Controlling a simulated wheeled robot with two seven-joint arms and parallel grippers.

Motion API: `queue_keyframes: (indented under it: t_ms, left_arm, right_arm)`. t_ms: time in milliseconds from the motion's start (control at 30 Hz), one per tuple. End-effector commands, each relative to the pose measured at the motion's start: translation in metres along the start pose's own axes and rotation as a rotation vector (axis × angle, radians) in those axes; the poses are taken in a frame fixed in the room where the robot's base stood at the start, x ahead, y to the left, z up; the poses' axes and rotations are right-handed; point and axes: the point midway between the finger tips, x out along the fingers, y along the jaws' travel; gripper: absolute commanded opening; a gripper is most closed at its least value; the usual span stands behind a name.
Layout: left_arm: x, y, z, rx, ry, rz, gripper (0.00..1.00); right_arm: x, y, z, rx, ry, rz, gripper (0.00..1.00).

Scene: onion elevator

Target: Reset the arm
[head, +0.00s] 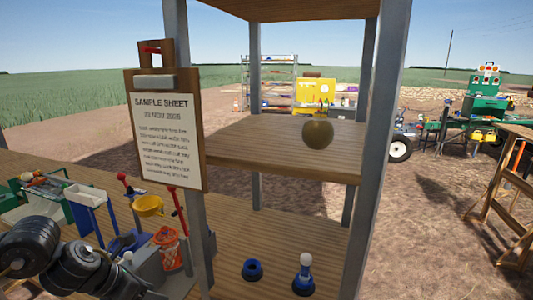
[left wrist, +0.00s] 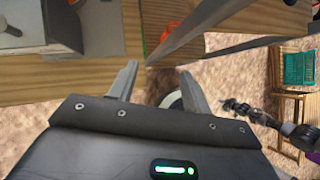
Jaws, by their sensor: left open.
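A brownish round onion (head: 318,133) rests on the middle wooden shelf (head: 265,150) of a grey-post rack in the head view. My left gripper (left wrist: 159,70) is open, with its two fingers apart and nothing seen between them. In the head view my left arm comes in at the lower left, low and apart from the onion; its gripper is not clear there.
A clipboard sheet (head: 167,130) hangs on the front left post (head: 188,220).

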Motion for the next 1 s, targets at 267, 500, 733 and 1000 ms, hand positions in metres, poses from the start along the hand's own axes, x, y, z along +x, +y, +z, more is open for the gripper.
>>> queue_keyframes:
  t_ms: [267, 500, 733, 1000]
  left_arm:
    - [0.076, -0.103, 0.022, -0.475, -0.250, -0.194, 0.49]
    - [0.098, -0.143, 0.014, -1.218, -0.409, -0.311, 0.49]
    - [0.107, -0.128, -0.064, -2.129, -0.477, -0.227, 0.49]
    - [0.100, -0.123, -0.199, -2.930, -0.527, 0.123, 0.49]
  right_arm:
    - [0.000, -0.001, 0.007, 0.000, -0.012, -0.001, 0.00]
    - [0.000, 0.000, 0.003, 0.000, -0.005, 0.000, 0.00]
    - [0.000, 0.000, 0.000, 0.000, 0.000, 0.000, 0.00]
    - [0.000, 0.000, -0.001, 0.000, 0.001, 0.000, 0.00]
